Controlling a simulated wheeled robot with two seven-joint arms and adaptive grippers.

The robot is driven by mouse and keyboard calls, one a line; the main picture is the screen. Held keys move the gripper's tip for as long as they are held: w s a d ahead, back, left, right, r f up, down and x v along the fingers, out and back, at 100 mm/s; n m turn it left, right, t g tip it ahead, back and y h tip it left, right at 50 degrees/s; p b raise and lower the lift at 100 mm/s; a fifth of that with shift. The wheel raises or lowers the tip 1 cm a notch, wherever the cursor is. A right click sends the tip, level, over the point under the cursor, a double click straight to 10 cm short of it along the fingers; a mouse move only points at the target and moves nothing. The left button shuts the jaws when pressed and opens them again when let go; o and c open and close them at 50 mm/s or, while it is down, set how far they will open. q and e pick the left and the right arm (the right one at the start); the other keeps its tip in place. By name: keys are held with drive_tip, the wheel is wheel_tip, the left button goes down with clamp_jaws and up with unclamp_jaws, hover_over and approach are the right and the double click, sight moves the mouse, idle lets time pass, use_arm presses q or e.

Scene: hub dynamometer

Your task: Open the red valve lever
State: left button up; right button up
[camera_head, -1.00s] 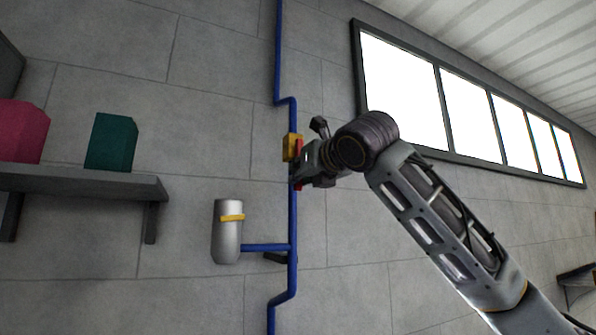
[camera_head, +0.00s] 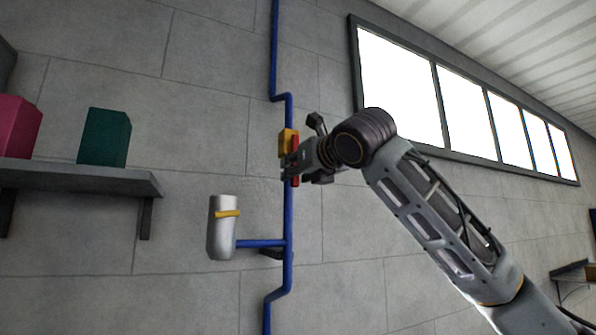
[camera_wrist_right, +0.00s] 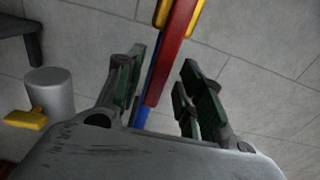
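The red valve lever (camera_head: 297,146) is a long narrow bar, upright along the blue pipe (camera_head: 290,220), next to the yellow valve body (camera_head: 286,143). My right gripper (camera_head: 287,167) is at the lever and covers its middle in the head view. In the right wrist view the red lever (camera_wrist_right: 174,50) passes between the two fingers of my right gripper (camera_wrist_right: 163,65). The fingers stand apart, with a visible gap on the right finger's side. Whether the left finger touches the lever is unclear. My left gripper is not in view.
A silver cylinder (camera_head: 222,238) with a yellow band hangs on a branch pipe below. A shelf (camera_head: 80,178) with a pink box (camera_head: 16,127) and a green box (camera_head: 104,137) is at left. Windows (camera_head: 398,85) are at upper right.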

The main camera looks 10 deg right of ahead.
drive_tip(key=v, duration=1.2)
idle(0.3)
idle(0.7)
